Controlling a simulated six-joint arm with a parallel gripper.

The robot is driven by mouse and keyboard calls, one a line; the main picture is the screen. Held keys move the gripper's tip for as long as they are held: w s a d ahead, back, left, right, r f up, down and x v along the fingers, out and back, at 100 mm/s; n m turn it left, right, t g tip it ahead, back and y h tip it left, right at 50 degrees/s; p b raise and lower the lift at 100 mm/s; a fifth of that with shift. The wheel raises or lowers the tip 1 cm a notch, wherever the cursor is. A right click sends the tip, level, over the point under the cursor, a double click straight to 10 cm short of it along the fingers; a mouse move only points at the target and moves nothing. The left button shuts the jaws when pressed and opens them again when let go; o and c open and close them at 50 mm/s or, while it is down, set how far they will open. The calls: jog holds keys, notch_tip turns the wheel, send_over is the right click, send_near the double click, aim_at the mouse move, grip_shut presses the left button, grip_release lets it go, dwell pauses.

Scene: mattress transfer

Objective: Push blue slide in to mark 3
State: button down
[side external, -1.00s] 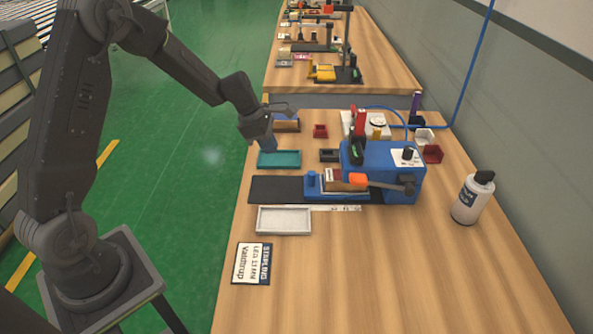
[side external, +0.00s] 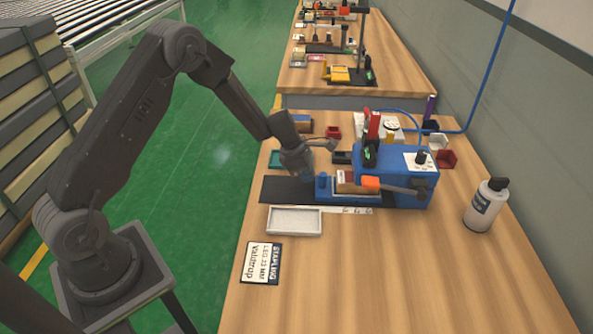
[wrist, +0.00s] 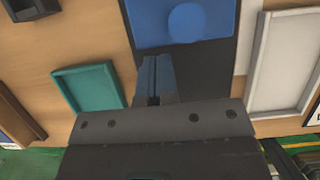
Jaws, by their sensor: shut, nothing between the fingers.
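The blue slide (side external: 323,188), with a round knob, sits on a black track (side external: 282,190) at the left of the blue machine (side external: 407,195). In the wrist view the slide (wrist: 217,22) lies just ahead of my fingers. My gripper (side external: 306,178) is shut and empty, low over the track beside the slide's left end. Its closed fingertips (wrist: 155,72) point toward the slide; a small gap shows in the wrist view. A white scale strip (side external: 350,211) runs along the front of the track; its marks are too small to read.
A white tray (side external: 294,221) and a label card (side external: 262,262) lie in front of the track. A teal tray (wrist: 92,88) is on the other side. A lever with an orange end (side external: 370,183) overhangs the slide's right. A white bottle (side external: 486,205) stands at right.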

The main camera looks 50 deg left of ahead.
aim_at(321, 174)
jog(key=shift+w+d, duration=0.2)
jog(key=w+d, duration=0.2)
jog(key=shift+w+d, duration=0.25)
jog(key=shift+w, duration=0.05)
dwell(0.4)
